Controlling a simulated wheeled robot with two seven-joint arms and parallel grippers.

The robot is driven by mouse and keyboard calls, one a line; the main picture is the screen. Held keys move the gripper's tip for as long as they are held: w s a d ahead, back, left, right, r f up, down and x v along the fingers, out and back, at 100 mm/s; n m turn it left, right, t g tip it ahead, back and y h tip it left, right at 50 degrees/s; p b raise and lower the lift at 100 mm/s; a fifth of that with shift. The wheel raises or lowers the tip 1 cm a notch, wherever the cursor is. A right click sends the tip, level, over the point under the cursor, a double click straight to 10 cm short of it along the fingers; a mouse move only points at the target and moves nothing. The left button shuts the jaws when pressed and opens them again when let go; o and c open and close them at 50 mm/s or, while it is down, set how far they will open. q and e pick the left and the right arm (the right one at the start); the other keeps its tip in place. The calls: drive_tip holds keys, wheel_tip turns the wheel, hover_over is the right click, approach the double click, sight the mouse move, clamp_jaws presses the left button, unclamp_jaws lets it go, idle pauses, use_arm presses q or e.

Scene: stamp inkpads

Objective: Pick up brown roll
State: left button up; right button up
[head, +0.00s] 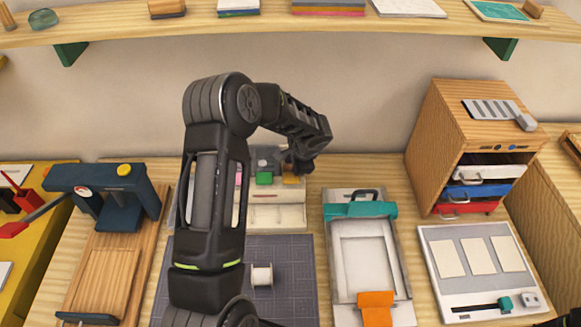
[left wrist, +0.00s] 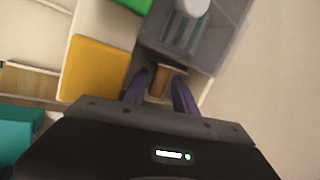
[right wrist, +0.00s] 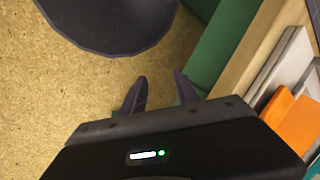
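The brown roll (left wrist: 160,80) shows in the left wrist view as a small brown piece in a compartment beside the yellow-orange pad. My left gripper (left wrist: 160,94) is open, with its two purple fingers on either side of the roll. I cannot tell if they touch it. In the head view my left gripper (head: 290,164) is over the back right of the white organizer, and I cannot make out the roll there. My right gripper (right wrist: 160,92) is open and empty, away from the worktable's objects, above a speckled tan surface.
The white organizer (head: 278,216) also holds a green pad (head: 264,178) and an orange pad (head: 291,180). A clear bin (left wrist: 225,35) adjoins the roll. A white spool (head: 261,275) stands on the dark mat (head: 295,290). A wooden drawer cabinet (head: 440,130) stands at right.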

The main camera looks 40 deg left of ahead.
use_arm(q)
drive_tip(key=shift+c, duration=0.4)
clamp_jaws()
